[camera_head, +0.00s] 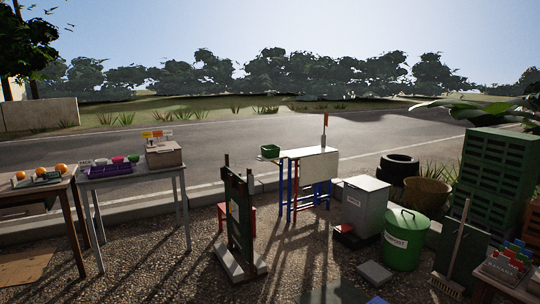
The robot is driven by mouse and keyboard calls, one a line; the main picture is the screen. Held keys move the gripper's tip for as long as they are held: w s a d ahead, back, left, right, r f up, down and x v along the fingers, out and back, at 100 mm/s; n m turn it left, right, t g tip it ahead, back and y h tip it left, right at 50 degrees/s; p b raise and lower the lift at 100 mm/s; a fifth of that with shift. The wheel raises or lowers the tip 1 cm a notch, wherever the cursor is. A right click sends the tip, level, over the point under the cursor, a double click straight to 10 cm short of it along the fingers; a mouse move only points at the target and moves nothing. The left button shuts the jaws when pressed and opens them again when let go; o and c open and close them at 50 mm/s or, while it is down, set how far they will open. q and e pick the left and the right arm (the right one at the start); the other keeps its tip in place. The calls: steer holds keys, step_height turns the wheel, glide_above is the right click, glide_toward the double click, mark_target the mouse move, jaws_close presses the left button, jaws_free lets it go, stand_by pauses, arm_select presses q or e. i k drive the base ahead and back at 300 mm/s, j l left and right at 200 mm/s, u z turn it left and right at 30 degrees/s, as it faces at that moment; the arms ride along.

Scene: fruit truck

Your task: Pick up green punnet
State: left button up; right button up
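A small green open container (270,151), which looks like the green punnet, sits at the left end of a light-topped table (298,153) near the middle of the head view. It appears upright and partly overhangs or stands beside the table's left edge; I cannot tell which. Its inside is too small to make out. Neither of my grippers shows in this view.
A dark upright board stand (240,220) and a red stool stand before that table. A grey bin (366,208) and a green bin (405,240) stand to its right. Two tables with fruit and a purple tray (110,169) are at left. Gravel lies between.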

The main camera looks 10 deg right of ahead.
mark_target(272, 151)
steer(key=i+u, duration=0.3)
steer(key=i, duration=0.55)
steer(key=i+z, duration=0.1)
steer(key=i, duration=0.35)
steer(key=i+j+z, duration=0.1)
steer(key=i, duration=0.4)
steer(key=i+j+z, duration=0.1)
steer(key=i, duration=0.35)
steer(key=i+j+z, duration=0.1)
steer(key=i+j, duration=0.15)
steer(key=i, duration=0.2)
steer(key=i+l+z, duration=0.2)
steer(key=i+z, duration=0.25)
steer(key=i+l+z, duration=0.1)
steer(key=i+z, duration=0.15)
steer(key=z, duration=0.15)
steer(key=i+z, duration=0.45)
steer(key=i+j+z, duration=0.15)
steer(key=z, duration=0.3)
steer(key=i+u, duration=0.2)
steer(key=i, duration=0.4)
steer(key=i+l+u, duration=0.15)
steer(key=i, duration=0.5)
steer(key=i+l+u, duration=0.2)
steer(key=i, duration=0.4)
